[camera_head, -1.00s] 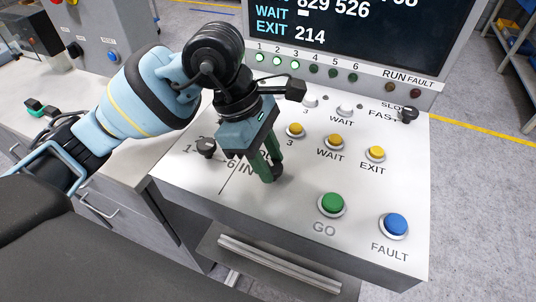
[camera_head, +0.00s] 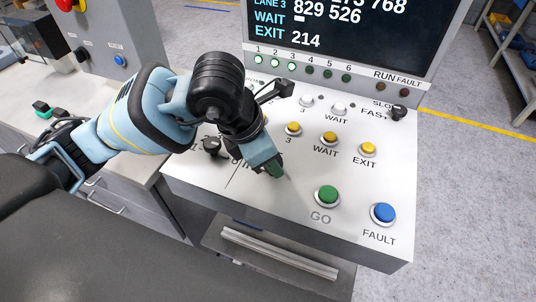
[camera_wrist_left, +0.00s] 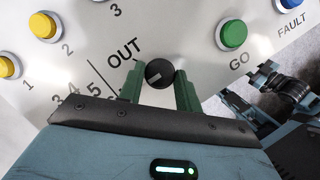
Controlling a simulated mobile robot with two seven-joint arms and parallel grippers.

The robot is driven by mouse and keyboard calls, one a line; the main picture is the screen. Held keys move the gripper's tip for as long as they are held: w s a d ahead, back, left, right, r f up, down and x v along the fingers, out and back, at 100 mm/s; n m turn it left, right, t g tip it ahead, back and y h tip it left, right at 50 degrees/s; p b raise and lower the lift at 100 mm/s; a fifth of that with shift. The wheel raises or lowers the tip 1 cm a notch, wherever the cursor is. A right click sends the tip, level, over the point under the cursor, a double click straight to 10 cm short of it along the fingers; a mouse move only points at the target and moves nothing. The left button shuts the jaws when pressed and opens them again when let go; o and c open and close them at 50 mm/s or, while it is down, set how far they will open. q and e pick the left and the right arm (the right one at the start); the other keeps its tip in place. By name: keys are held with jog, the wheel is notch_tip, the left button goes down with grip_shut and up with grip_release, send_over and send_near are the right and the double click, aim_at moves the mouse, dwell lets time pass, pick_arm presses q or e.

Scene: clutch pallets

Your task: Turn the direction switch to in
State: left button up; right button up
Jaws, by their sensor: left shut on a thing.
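The direction switch is a black round knob (camera_wrist_left: 159,73) on the white sloping panel, beside the printed word OUT in the left wrist view. My left gripper (camera_head: 274,170) is down at the panel, and its green fingers are closed on the knob from both sides. The fingers also show in the left wrist view (camera_wrist_left: 158,82). A pale mark on the knob slants to the lower left there. In the head view the knob is hidden by the gripper, and the IN label is partly covered.
A second black knob (camera_head: 211,146) is to the left of my gripper. The green GO button (camera_head: 327,195) and blue FAULT button (camera_head: 383,213) are to the right. Yellow buttons (camera_head: 330,138) line the panel behind, below the display (camera_head: 345,30).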

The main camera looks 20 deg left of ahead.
jog(key=shift+w+r, duration=0.15)
jog(key=shift+w, duration=0.05)
dwell(0.4)
pick_arm(q)
jog(key=o, duration=1)
jog(key=shift+c, duration=0.2)
jog(key=v, duration=0.8)
jog(key=shift+p, duration=0.3)
pick_arm(e)
jog(key=shift+w+r, duration=0.25)
jog(key=shift+r, duration=0.1)
pick_arm(q)
jog(key=shift+s+f, duration=0.1)
pick_arm(e)
jog(key=shift+s, duration=0.15)
